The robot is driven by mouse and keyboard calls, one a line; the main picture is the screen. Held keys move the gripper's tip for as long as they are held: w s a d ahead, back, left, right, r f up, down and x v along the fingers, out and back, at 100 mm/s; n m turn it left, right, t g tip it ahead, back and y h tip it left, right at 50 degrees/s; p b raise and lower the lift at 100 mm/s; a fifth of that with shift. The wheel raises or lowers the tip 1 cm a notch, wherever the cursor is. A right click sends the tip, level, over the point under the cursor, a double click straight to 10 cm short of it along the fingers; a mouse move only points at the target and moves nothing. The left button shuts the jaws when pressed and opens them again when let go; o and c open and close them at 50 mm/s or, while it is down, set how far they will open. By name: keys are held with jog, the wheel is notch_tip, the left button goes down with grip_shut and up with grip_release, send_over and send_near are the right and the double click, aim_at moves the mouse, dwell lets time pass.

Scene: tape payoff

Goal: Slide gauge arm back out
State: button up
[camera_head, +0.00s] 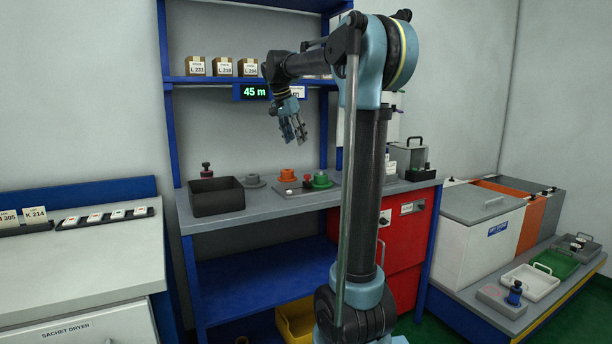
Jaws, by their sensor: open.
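My gripper (294,131) hangs open and empty above the blue-framed bench, fingers pointing down. It is well above the bench top, with a clear gap to the things below. I cannot make out a gauge arm for certain. A small dark red knob (307,179) stands between the orange and green pieces. A green-lit display reading 45 m (255,91) hangs under the upper shelf.
A dark open bin (217,205) sits at the bench's left, with a dark red-topped part (206,169) behind it. A grey box with a handle (407,158) stands at the right end. Small labelled boxes (222,67) line the upper shelf. My arm hides part of the bench.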

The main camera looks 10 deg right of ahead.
aim_at(307, 181)
jog(key=x, duration=1.6)
jog(key=shift+f, duration=0.3)
grip_shut()
